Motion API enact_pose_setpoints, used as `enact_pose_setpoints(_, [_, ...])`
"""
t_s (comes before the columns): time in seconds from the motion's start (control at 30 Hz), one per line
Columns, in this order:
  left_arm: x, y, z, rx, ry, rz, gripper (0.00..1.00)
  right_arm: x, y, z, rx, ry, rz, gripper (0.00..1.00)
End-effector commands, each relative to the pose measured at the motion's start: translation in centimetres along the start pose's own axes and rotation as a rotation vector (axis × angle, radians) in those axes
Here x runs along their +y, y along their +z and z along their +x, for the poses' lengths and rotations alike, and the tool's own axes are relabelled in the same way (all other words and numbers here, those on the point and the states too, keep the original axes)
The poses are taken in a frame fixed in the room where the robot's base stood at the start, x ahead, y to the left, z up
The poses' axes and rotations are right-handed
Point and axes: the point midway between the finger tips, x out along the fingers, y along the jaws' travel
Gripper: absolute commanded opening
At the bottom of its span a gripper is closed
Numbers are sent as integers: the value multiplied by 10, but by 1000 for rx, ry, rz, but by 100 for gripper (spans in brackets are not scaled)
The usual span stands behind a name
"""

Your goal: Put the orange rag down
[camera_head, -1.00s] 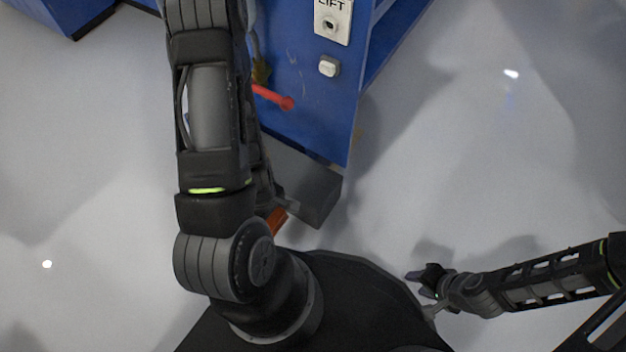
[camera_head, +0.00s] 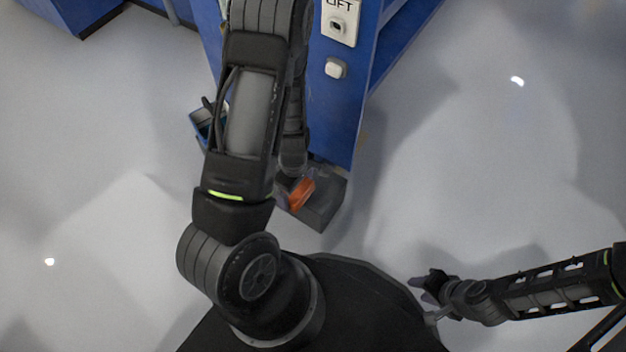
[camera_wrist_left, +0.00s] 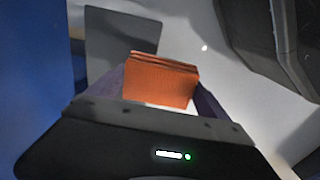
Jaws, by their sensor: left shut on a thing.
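The orange rag (camera_head: 302,194) is a folded, layered piece of cloth. In the left wrist view the rag (camera_wrist_left: 161,80) sits between the two purple fingers of my left gripper (camera_wrist_left: 160,90), which is shut on it. In the head view my left gripper (camera_head: 291,190), partly hidden by its own arm, holds the rag over a dark grey box-like block (camera_head: 325,208). I cannot tell whether the rag touches the block. My right gripper (camera_head: 427,283) is at the lower right, away from the rag; its finger opening is unclear.
A blue cabinet (camera_head: 343,120) with a plate marked LIFT (camera_head: 341,20) and a white button (camera_head: 336,68) stands behind the block. A small blue container (camera_head: 203,122) shows left of my arm. Pale floor (camera_head: 480,150) is clear to the right.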

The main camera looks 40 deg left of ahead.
Motion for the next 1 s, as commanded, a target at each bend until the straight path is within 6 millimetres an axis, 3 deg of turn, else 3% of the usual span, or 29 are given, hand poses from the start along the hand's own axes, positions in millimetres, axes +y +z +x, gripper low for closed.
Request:
enact_pose_setpoints(0.1, [35,0,3,2,3,3,58,3,0,9,3,0,0,36])
enact_pose_setpoints(0.33, [82,0,2,2,2,1,58,6,-2,20,9,0,1,36])
enact_pose_setpoints(0.47, [77,0,20,0,-2,-2,58,9,-2,30,13,0,2,36])
enact_pose_setpoints(0.87, [77,0,24,0,-1,-2,58,9,-3,31,16,0,2,36])
enact_pose_setpoints(1.0, [76,-1,44,0,-2,-2,58,14,-4,44,21,0,2,36])
